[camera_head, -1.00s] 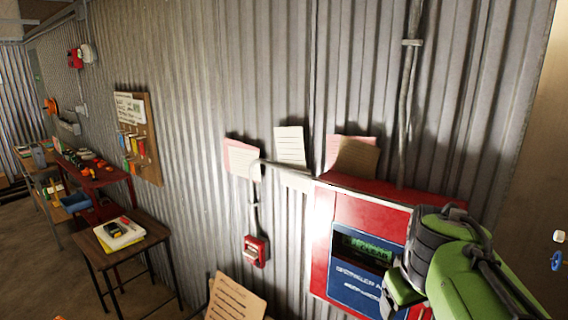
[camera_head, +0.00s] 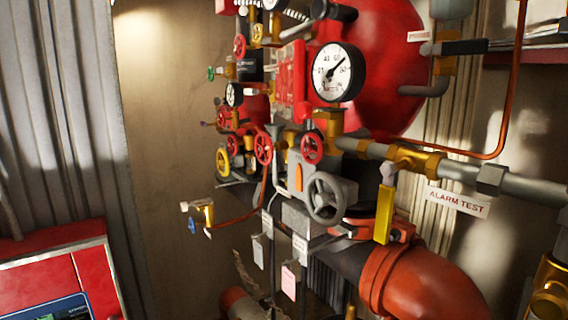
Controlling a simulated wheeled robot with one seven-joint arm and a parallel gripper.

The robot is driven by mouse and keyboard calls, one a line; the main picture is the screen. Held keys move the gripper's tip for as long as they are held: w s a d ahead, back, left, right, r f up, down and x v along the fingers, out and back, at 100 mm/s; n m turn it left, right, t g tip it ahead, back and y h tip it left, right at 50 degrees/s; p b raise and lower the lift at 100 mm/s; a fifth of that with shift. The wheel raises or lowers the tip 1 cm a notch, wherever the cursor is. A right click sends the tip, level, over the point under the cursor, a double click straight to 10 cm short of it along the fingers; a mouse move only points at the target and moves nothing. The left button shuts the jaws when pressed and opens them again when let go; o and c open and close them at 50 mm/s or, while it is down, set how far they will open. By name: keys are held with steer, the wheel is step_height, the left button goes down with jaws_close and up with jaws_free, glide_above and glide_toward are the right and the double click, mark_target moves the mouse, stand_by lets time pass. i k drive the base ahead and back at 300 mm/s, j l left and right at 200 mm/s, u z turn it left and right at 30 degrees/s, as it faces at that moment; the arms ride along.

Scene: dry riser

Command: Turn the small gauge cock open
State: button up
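A large round white gauge (camera_head: 338,72) with a black rim sits high on the red and brass valve assembly. A brass fitting (camera_head: 328,122) is right under it. A smaller gauge (camera_head: 234,95) is further left. A small brass valve with a blue handle (camera_head: 192,225) sticks out at the lower left, on a thin copper-coloured pipe. I cannot tell which small fitting is the gauge cock, or whether it is open. My gripper is not in view.
A grey handwheel (camera_head: 325,197), a yellow lever (camera_head: 384,214) and several red handwheels crowd the assembly. A thick orange pipe (camera_head: 420,283) bends at the lower right. A red panel (camera_head: 92,275) is at the lower left. Bare wall (camera_head: 165,130) lies left of the valves.

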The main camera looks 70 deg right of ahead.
mark_target(221, 118)
steer(key=z, duration=2.3)
